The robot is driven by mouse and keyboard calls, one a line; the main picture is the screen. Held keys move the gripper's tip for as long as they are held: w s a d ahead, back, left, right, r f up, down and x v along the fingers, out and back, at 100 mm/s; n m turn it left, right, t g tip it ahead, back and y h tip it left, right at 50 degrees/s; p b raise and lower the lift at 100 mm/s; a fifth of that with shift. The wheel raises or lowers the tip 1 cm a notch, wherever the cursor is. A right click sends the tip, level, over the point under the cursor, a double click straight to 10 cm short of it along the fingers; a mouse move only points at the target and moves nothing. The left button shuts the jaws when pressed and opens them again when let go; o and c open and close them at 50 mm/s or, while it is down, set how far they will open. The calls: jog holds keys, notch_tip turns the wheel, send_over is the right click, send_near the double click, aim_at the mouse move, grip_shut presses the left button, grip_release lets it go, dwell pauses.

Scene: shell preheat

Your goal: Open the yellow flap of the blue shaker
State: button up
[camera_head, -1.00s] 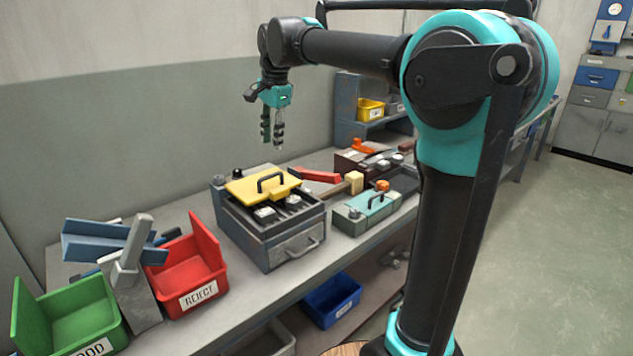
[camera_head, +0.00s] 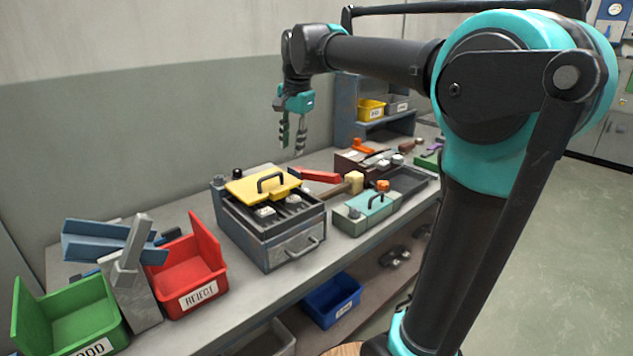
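The shaker is a blue-grey box (camera_head: 256,236) on the bench, left of centre. A grey pull handle is on the box's front. My gripper (camera_head: 292,148) hangs in the air above and beyond the flap's right side, pointing down. Its two dark fingers are apart with nothing between them. It touches neither the flap nor the handle.
A red bin (camera_head: 190,272) and a green bin (camera_head: 72,318) stand to the left with a grey stand between them. A hammer (camera_head: 345,184) and a teal-topped box (camera_head: 372,206) are right of the shaker. A shelf (camera_head: 352,130) stands behind.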

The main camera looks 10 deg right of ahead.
jog(key=s+d+f+n, duration=0.2)
jog(key=d+f, duration=0.4)
jog(key=f, duration=0.4)
jog(key=shift+s+f+n+t, duration=0.25)
jog(key=shift+s+n+t, duration=0.15)
jog(key=shift+s, duration=0.3)
jog(key=shift+d, duration=0.1)
